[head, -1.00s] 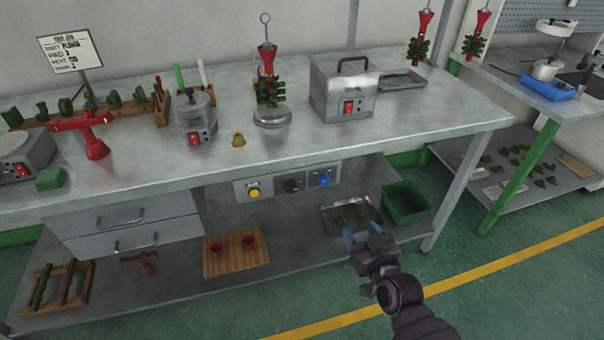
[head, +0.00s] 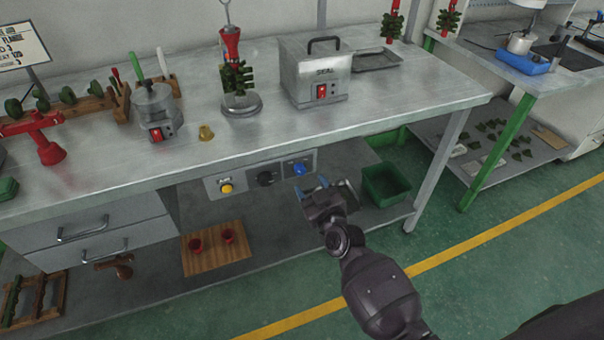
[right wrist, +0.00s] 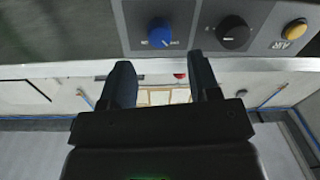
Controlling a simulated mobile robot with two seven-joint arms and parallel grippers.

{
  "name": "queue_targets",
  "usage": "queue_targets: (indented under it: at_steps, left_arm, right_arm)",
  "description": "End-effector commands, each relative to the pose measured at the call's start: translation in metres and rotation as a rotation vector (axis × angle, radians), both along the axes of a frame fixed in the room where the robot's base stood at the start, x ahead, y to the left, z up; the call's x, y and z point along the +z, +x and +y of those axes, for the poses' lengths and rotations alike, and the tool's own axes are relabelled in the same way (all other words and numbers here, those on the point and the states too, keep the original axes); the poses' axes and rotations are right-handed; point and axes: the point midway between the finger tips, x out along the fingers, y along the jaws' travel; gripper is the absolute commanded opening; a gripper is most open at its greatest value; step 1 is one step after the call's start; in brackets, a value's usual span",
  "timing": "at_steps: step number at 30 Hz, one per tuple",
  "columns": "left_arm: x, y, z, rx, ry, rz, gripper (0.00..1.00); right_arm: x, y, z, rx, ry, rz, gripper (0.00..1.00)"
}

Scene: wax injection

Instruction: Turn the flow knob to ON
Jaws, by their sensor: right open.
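A control panel (head: 243,181) under the front edge of the steel table carries a yellow button (head: 226,187), a black knob (head: 266,179) and a blue knob (head: 299,169). The right wrist view shows the blue knob (right wrist: 159,33), the black knob (right wrist: 233,32) and the yellow button (right wrist: 294,30) along its top. I cannot read which knob is labelled flow. My right gripper (head: 311,188) is open and empty, just below the blue knob and apart from it. Its two fingers (right wrist: 164,80) show below the panel in the right wrist view. My left gripper is not in view.
The table edge (head: 370,134) overhangs the panel. A green bin (head: 386,184) stands right of my gripper on the lower shelf. A wooden board (head: 215,258) with two red cups lies lower left. A sealing machine (head: 316,75) stands on the table above. The floor in front is clear.

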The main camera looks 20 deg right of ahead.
Motion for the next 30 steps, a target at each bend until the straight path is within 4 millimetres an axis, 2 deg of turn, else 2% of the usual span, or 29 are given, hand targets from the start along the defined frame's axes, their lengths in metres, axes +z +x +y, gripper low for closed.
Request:
queue_targets:
  at_steps: [3, 10, 16, 24, 26, 30]
  left_arm:
    - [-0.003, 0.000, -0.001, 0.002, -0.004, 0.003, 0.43]
    - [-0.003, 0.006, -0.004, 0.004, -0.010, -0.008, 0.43]
    - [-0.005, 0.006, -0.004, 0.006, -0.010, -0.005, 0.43]
    - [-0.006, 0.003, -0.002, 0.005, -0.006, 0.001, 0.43]
    - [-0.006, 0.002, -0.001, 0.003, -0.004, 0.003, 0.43]
    - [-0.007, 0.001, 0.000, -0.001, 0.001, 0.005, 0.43]
  right_arm:
    - [-0.002, 0.019, 0.002, 0.000, 0.001, 0.002, 0.56]
    - [-0.002, 0.044, 0.004, 0.000, 0.001, 0.001, 0.56]
    - [-0.001, 0.053, 0.004, 0.000, 0.001, 0.001, 0.56]
    - [0.000, 0.054, 0.004, 0.000, 0.001, 0.001, 0.56]
    - [0.000, 0.054, 0.004, 0.000, 0.001, 0.001, 0.48]
    - [0.000, 0.054, 0.004, 0.000, 0.001, 0.001, 0.27]
